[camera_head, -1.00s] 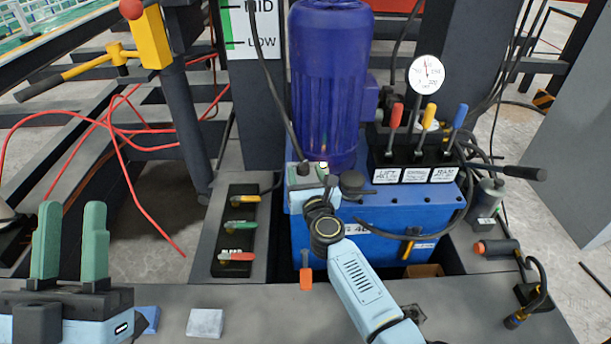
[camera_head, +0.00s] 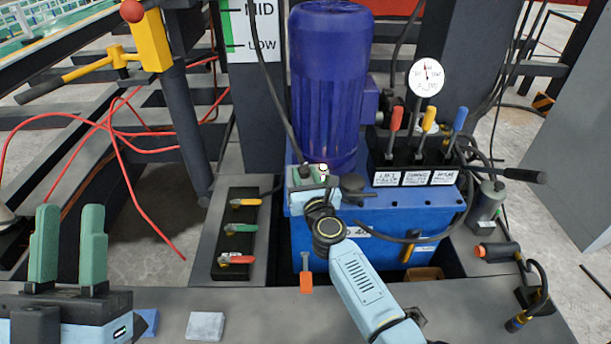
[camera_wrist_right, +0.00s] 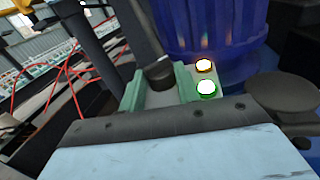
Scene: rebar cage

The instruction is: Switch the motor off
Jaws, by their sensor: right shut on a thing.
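The tall blue motor (camera_head: 328,90) stands upright on a blue tank (camera_head: 380,215). A small grey-green switch box (camera_head: 300,178) sits at the motor's foot. In the right wrist view it carries two bright buttons, one orange-rimmed (camera_wrist_right: 204,66) and one green-rimmed (camera_wrist_right: 207,89). My right gripper (camera_head: 315,182) is at this box, its fingers largely hidden in the head view. It appears shut on the box, with a black cable fitting (camera_wrist_right: 160,74) between the fingers; the exact contact is unclear. My left gripper (camera_head: 69,212) is open and empty at the lower left, away from the motor.
Three coloured levers (camera_head: 428,120) and a round gauge (camera_head: 427,77) stand right of the motor. A valve panel (camera_head: 236,215) with three handles is to its left. Red hoses (camera_head: 130,175) run at left. A black cable hangs down to the switch box.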

